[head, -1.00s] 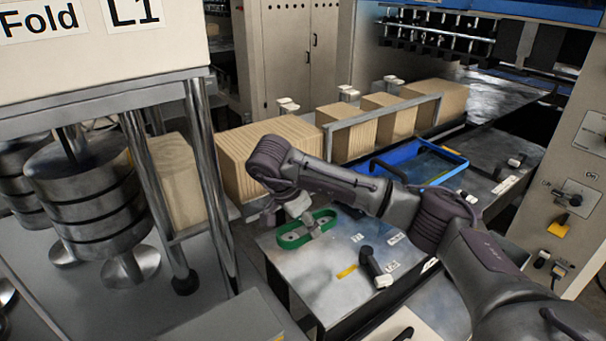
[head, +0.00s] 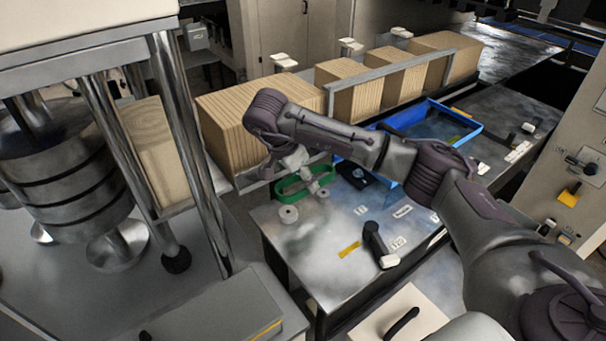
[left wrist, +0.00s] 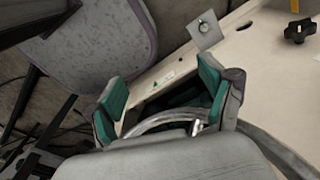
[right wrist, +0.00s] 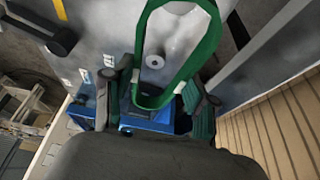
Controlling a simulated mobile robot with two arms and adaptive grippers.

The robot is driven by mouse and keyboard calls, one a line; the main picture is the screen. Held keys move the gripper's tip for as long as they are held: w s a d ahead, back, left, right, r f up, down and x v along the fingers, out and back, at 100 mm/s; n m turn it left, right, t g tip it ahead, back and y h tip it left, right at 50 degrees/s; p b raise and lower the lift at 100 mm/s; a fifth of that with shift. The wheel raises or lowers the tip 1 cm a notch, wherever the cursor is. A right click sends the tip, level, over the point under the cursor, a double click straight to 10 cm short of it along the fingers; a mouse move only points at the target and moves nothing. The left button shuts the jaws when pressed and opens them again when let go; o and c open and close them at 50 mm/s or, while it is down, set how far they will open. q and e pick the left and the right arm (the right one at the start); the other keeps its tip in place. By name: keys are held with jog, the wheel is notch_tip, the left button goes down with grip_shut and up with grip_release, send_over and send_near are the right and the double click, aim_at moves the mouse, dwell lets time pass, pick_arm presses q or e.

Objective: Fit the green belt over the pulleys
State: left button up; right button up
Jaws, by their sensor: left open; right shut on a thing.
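The green belt (head: 290,198) is an elongated closed loop at the far left end of the metal-topped table. My right gripper (head: 316,183) is shut on one end of it; in the right wrist view, the fingers (right wrist: 160,100) pinch the near end of the belt (right wrist: 205,60). A round grey pulley (head: 288,214) shows just in front of the belt, and a pulley (right wrist: 154,61) shows through the loop. The belt appears above the tabletop, not around this pulley. A second pulley cannot be made out clearly. My left gripper (left wrist: 163,95) is open, with nothing between its teal pads.
A blue tray (head: 480,130) and a blue piece with a black knob (head: 357,175) lie right of the belt. Metal posts (head: 185,150) stand at left.

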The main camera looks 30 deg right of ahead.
jog(key=shift+s+a+f, duration=0.1)
jog(key=shift+f, duration=0.35)
jog(key=shift+f+b, duration=0.6)
jog(key=shift+f, duration=0.45)
jog(key=shift+f+b, duration=0.55)
jog(key=shift+f, duration=0.05)
jog(key=shift+f+b, duration=0.45)
jog(key=shift+f, duration=0.2)
pick_arm(q)
jog(key=shift+f+b, duration=0.4)
jog(key=shift+f, duration=1.7)
pick_arm(e)
jog(key=shift+f, duration=0.5)
pick_arm(q)
jog(key=shift+f, duration=0.3)
pick_arm(e)
jog(key=shift+f, duration=0.3)
